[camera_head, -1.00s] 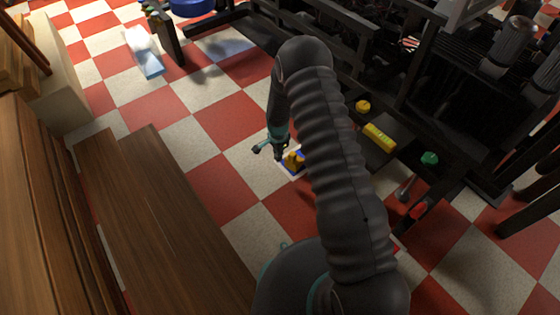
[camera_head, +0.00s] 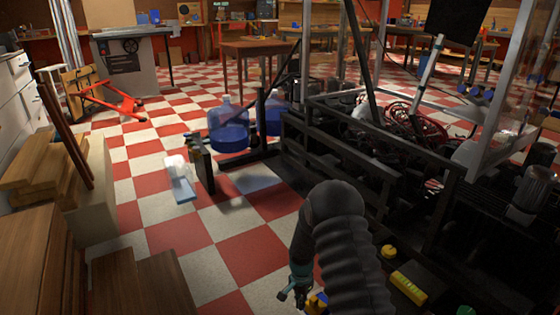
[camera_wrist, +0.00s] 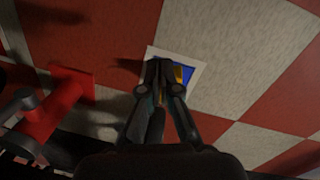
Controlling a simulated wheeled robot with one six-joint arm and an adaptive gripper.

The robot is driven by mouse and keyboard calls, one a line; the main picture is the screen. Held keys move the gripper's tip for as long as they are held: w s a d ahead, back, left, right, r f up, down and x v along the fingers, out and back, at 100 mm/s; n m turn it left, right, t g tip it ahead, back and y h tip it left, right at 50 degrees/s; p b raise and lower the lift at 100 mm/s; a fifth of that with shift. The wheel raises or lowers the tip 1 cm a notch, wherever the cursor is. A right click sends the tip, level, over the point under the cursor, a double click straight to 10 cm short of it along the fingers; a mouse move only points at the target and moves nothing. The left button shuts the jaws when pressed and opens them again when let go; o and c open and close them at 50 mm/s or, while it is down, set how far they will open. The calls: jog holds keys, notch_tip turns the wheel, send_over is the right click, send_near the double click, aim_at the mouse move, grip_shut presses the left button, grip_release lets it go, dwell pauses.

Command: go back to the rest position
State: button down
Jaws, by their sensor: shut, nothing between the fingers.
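My gripper (camera_head: 296,288) shows low in the head view, at the end of my dark ribbed arm and above the checkered floor. In the wrist view its fingers (camera_wrist: 163,75) are together and hold nothing. They point down over a blue square with a white border (camera_wrist: 196,76) on the floor. A yellow thing (camera_head: 317,303) shows beside the gripper in the head view. In the wrist view the fingers hide most of it, and I cannot tell whether they touch it.
A black machine frame (camera_head: 345,165) stands right of my arm. A yellow bar (camera_head: 409,287) lies at its near side. Wooden steps (camera_head: 140,285) are at the left. A blue water bottle (camera_head: 228,130) stands farther back. Checkered floor (camera_head: 215,215) is open left of my arm.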

jog(key=s+d+r+n+t+p, duration=0.1)
jog(key=s+d+r+n+t, duration=0.1)
jog(key=s+r, duration=0.8)
jog(key=s+d+r+n+t+p, duration=0.1)
jog(key=s+r, duration=0.9)
jog(key=r, duration=1.3)
jog(key=s+d+r+n+t+p, duration=0.2)
jog(key=s+d+r+n+t, duration=0.2)
jog(key=s+r, duration=0.6)
notch_tip(320, 180, up, 7)
jog(key=shift+d+r+n, duration=0.2)
jog(key=shift+d+n, duration=0.4)
jog(key=shift+d, duration=0.15)
jog(key=shift+s+d, duration=0.1)
jog(key=shift+d, duration=0.05)
